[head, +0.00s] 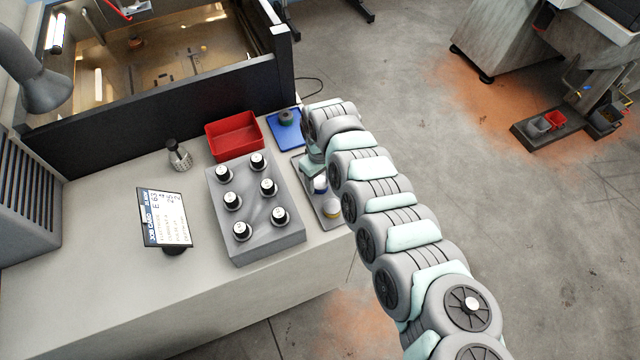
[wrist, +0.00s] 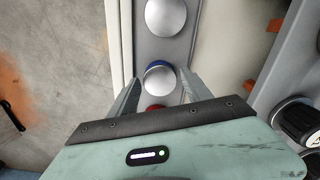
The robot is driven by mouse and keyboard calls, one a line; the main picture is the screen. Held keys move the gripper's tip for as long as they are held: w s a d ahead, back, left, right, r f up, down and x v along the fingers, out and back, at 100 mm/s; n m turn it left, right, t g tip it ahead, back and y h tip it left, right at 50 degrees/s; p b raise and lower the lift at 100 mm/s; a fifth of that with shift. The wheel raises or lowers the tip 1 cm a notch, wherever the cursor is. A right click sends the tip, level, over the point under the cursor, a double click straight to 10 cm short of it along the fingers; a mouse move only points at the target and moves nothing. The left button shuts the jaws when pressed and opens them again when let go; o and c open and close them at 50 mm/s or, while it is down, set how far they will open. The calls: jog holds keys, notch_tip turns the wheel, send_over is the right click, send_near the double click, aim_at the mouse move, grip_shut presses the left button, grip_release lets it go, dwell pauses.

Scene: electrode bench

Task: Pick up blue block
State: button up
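The blue block (wrist: 158,66) shows in the wrist view as a blue rim under a pale silvery dome. It sits in a row on a narrow grey tray (wrist: 180,48). My gripper (wrist: 160,76) is open, with one finger on each side of the blue block; I cannot tell whether either finger touches it. In the head view the blue block (head: 320,184) is partly hidden by my arm, on the tray (head: 328,222) at the bench's right edge. My fingers are hard to make out there.
A domed piece (wrist: 166,16) lies ahead of the blue block, and a red piece (wrist: 155,107) lies behind it. A yellow-based piece (head: 331,209) is on the tray. Left of it stands a grey block (head: 250,212) with several black-and-white caps. A red bin (head: 234,137) is behind.

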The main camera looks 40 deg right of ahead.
grip_shut()
dwell(0.4)
